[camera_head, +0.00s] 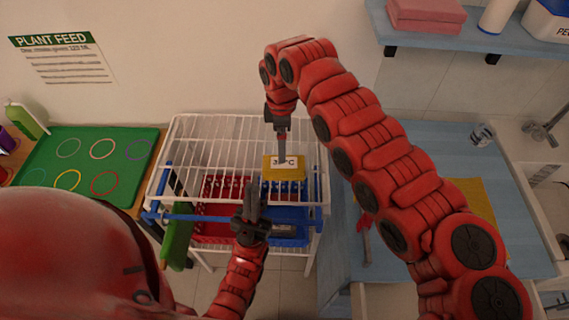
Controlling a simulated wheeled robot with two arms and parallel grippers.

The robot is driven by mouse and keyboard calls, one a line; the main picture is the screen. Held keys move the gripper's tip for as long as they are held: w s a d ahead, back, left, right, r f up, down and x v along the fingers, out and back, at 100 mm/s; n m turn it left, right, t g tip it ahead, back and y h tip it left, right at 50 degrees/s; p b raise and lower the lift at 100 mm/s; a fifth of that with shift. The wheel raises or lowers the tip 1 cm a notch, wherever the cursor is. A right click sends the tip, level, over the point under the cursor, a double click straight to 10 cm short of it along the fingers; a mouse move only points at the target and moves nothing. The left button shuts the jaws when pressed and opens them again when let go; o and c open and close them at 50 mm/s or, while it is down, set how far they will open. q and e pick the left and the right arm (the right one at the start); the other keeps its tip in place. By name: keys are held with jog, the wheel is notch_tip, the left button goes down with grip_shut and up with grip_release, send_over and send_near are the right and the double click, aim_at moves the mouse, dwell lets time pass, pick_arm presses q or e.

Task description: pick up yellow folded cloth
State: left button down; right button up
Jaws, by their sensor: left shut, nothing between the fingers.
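A flat yellow piece (478,196), likely the yellow folded cloth, lies on the blue counter at the right. My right arm hides part of it. My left gripper (252,204) is shut and empty, pointing up in front of the wire rack, well left of the cloth. My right gripper (282,150) hangs over the rack, its tips at a yellow block (283,173) with a white label. Whether it is open or shut on the block cannot be told.
The white wire rack (215,128) holds a red basket (215,195) and a blue tray (290,218). A green mat (85,160) with coloured rings lies left. A red-handled tool (365,222) is on the blue counter (345,265). A shelf (440,42) with pink cloths (427,15) is above.

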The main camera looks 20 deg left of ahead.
aim_at(284, 165)
notch_tip(284, 165, down, 6)
jog(key=shift+w+d+r+p, duration=0.1)
jog(key=shift+w+r+p, duration=0.05)
jog(key=shift+p, duration=0.65)
notch_tip(284, 165, down, 2)
jog(key=shift+f+p, duration=0.1)
jog(key=shift+p, duration=0.95)
notch_tip(284, 165, down, 3)
jog(key=shift+r, duration=0.2)
jog(key=shift+f, duration=0.3)
jog(key=shift+d, duration=0.1)
jog(key=c, duration=1.3)
jog(key=shift+r, duration=0.1)
